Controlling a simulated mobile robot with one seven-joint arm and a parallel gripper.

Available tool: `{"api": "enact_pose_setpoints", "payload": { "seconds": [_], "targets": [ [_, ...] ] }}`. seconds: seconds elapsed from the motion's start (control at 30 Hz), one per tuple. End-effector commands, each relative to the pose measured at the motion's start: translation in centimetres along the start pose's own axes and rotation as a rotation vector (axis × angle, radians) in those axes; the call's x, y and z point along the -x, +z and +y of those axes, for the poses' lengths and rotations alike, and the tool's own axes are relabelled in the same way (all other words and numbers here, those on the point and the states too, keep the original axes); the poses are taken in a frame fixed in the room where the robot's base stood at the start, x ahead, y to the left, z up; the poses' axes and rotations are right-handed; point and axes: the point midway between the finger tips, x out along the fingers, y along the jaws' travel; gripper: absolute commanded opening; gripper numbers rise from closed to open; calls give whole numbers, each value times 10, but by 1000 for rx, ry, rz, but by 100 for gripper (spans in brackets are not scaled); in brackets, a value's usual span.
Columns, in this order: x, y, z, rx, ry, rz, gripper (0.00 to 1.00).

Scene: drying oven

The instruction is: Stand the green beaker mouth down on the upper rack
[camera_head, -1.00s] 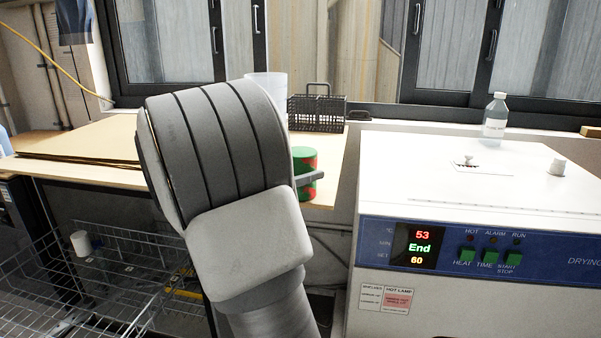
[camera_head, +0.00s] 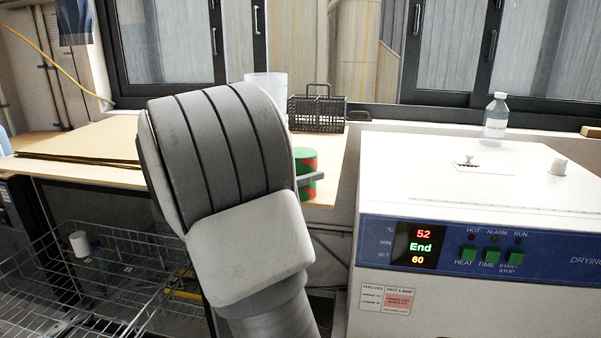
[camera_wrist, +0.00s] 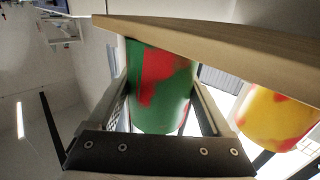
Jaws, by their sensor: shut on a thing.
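The green beaker (camera_head: 306,163) with red patches is by the right front edge of the wooden worktop in the head view, partly behind my arm. In the wrist view the beaker (camera_wrist: 160,88) sits between the two fingers of my gripper (camera_wrist: 160,100), which is shut on it. One finger shows across the beaker in the head view; the rest of the gripper is hidden. I cannot tell which way the mouth faces or whether the beaker touches the wood. I cannot make out the upper rack.
The drying oven (camera_head: 480,289) fills the right side, with a bottle (camera_head: 495,118) on top. A black wire basket (camera_head: 317,113) and a white container (camera_head: 266,86) stand on the worktop (camera_head: 95,172). Wire baskets (camera_head: 115,270) are below left. A yellow-red beaker (camera_wrist: 272,115) shows in the wrist view.

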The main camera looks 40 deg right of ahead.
Motion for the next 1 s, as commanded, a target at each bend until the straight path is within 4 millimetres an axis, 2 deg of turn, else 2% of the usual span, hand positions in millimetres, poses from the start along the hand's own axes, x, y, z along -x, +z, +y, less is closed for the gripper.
{"api": "enact_pose_setpoints", "payload": {
  "seconds": [0.03,0.07,0.13,0.17,0.4,0.57,0.67,1.0],
  "targets": [
    [0,1,0,-1,0,0,30],
    [0,1,0,-1,0,0,85],
    [0,0,0,0,0,0,98],
    [0,0,0,0,0,0,100],
    [1,0,0,0,0,0,100],
    [16,-1,-1,0,-4,0,100],
    [35,-1,-1,1,-6,0,100],
    [119,-2,-1,1,-5,0,100]
  ]
}}
